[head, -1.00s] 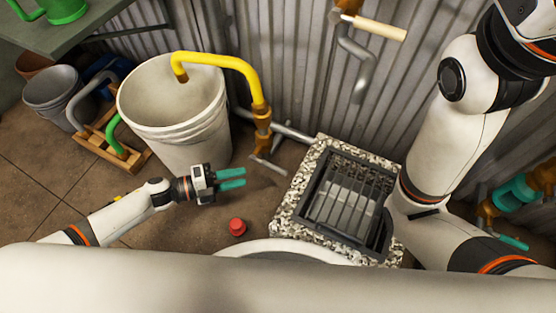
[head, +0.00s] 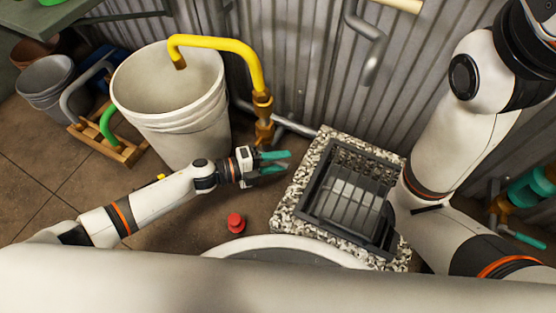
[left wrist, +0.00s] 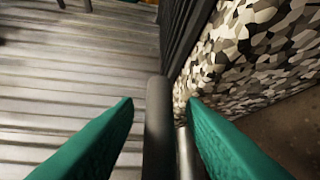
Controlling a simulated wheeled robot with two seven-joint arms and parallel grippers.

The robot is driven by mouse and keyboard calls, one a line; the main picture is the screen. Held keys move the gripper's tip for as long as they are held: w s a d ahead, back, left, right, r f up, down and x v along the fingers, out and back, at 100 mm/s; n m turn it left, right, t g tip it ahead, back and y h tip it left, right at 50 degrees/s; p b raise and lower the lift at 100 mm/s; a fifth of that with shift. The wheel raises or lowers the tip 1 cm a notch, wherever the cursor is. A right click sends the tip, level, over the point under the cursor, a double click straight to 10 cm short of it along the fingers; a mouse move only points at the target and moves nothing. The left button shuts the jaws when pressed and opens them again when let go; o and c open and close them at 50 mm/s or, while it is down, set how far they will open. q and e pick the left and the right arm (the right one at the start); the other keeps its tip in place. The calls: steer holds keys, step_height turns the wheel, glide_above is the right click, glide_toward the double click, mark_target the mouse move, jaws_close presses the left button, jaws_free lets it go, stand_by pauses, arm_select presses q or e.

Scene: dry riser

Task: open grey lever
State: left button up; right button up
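The yellow spout pipe (head: 250,65) comes down to a brass valve (head: 264,115) beside the bucket. The grey lever below this valve is hidden in the head view behind my left gripper (head: 272,161). In the left wrist view, a dark grey rounded bar (left wrist: 158,120), which looks like the lever, stands between the two green fingers of my left gripper (left wrist: 160,110). The fingers are apart, with a gap visible on each side of the bar. My right arm rises out of the top right of the head view, and its gripper is not seen.
A granite-edged drain (head: 290,205) with a dark grate lies right of my left gripper. A white bucket (head: 165,125) stands to its left. A red knob-like object (head: 235,222) is on the floor. A corrugated wall (head: 300,60) rises behind. A teal valve (head: 530,190) is at the far right.

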arm_select(q)
jaws_close()
steer(key=shift+a+r+n+t+h+b, duration=0.15)
steer(key=shift+r+n+t+h+b, duration=0.3)
steer(key=shift+r+n+h, duration=0.55)
steer(key=n, duration=0.1)
steer(key=r+n+t+h, duration=0.1)
steer(key=a+r+n+h, duration=0.1)
steer(key=shift+w+t+b, duration=0.25)
steer(key=shift+b, duration=0.1)
steer(key=n+t, duration=0.1)
steer(key=n, duration=0.1)
steer(key=a+r+n+t+h, duration=0.1)
steer(key=a+r+n+t, duration=0.1)
steer(key=n+t, duration=0.1)
steer(key=shift+w+n+b, duration=0.3)
steer(key=shift+w, duration=0.1)
steer(key=shift+w+a+r+n+t+y, duration=0.15)
steer(key=shift+a+r+n+t+y, duration=0.15)
steer(key=shift+n+t, duration=0.8)
steer(key=shift+w+a+r+n+t+y, duration=0.2)
steer(key=shift+a+n+t, duration=0.25)
steer(key=shift+n+t, duration=0.65)
steer(key=shift+w+a+r+n+t+y, duration=0.1)
steer(key=shift+a+n+t+y, duration=0.25)
steer(key=shift+n+t, duration=0.7)
steer(key=shift+n+g, duration=0.25)
steer(key=shift+n, duration=0.2)
jaws_free()
